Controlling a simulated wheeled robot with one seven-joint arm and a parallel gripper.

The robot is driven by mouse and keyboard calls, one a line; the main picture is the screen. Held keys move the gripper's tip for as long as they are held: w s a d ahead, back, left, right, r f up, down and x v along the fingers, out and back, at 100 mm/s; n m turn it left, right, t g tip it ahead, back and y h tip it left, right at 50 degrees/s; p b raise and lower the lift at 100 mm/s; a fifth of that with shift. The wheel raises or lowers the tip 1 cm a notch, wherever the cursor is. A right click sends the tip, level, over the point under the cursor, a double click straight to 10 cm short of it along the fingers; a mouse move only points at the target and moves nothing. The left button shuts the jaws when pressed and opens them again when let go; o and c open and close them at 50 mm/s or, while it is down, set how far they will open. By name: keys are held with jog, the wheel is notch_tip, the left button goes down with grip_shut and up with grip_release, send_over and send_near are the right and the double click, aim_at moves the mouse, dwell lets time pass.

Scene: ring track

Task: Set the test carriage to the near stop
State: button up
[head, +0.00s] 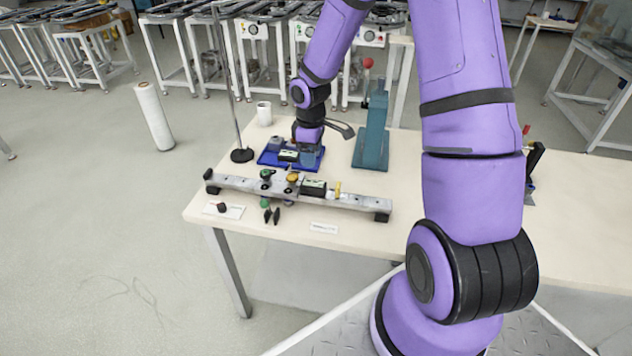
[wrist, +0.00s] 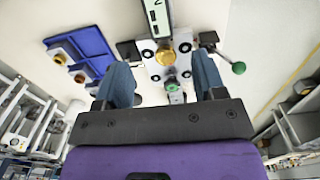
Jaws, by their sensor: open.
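The test carriage is a light plate with a brass knob (head: 292,178), on a grey rail (head: 357,201) along the table front, left of the rail's middle. A black module with a pale display (head: 313,188) sits right of the knob. My gripper (head: 292,151) is open and empty, seemingly above the rail, its fingers overlapping the blue tray in the head view. In the wrist view, the carriage plate and brass knob (wrist: 166,57) show beyond the open fingers (wrist: 163,80). A green knob (wrist: 172,85) lies between them. I cannot tell which rail part is the near stop.
A blue tray (head: 268,158) with small parts lies behind the rail. A teal press (head: 372,130), a white mug (head: 264,113) and a thin stand (head: 242,155) stand farther back. A green-balled lever (wrist: 238,67) sticks out from the carriage's front side.

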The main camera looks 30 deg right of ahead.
aim_at(312, 183)
jog(key=shift+w+d+f, duration=0.15)
jog(key=shift+f, duration=0.8)
notch_tip(312, 183, down, 10)
jog(key=shift+f, duration=0.1)
